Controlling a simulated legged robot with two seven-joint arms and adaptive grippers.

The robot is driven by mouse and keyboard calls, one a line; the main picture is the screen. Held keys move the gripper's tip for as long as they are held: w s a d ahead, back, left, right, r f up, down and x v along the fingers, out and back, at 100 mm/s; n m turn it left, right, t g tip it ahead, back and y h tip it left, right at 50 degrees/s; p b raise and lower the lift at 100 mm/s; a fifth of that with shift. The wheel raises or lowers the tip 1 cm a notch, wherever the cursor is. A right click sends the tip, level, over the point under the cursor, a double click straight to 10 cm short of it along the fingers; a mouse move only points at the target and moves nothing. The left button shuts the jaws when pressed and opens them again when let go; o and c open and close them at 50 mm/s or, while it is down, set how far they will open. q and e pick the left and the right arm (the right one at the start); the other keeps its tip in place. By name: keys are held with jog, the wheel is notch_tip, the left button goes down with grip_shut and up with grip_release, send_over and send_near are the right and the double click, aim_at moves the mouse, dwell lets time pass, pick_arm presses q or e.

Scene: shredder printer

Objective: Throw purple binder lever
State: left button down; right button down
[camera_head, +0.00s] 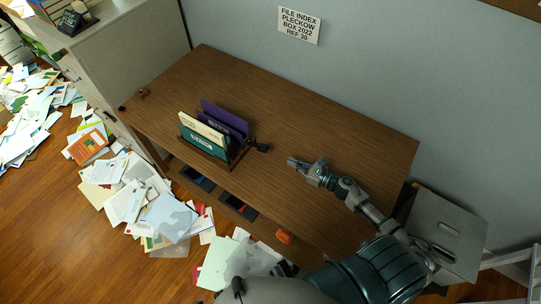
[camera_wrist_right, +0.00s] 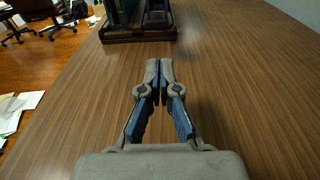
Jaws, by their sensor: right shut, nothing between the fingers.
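The purple binder (camera_head: 226,117) stands upright in a wooden rack (camera_head: 228,158) on the brown desk, at the back of a row with a cream binder (camera_head: 203,131) and a green binder (camera_head: 206,141). A small black piece (camera_head: 259,146) sticks out to the right of the rack; I cannot tell if it is the lever. My right gripper (camera_head: 292,162) is above the desk, right of the rack and apart from it. In the wrist view its fingers (camera_wrist_right: 159,66) are together and empty, pointing at the rack (camera_wrist_right: 140,36). My left gripper does not show.
The desk (camera_head: 330,140) is clear behind and right of the rack. A grey wall with a sign (camera_head: 300,25) bounds the back. Papers (camera_head: 150,205) litter the floor in front. Grey cabinets stand left (camera_head: 135,60) and right (camera_head: 445,235). An orange object (camera_head: 284,236) is near the front edge.

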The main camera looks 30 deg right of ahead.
jog(key=shift+f, duration=0.5)
jog(key=shift+w, duration=0.1)
send_near(257, 146)
jog(key=w+f, duration=0.2)
jog(key=shift+w+a+f, duration=0.15)
jog(key=shift+w+a, duration=0.2)
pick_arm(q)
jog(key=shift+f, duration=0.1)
pick_arm(e)
jog(key=shift+w+a+f, duration=0.1)
jog(key=shift+w+a, duration=0.1)
jog(key=shift+w, duration=0.15)
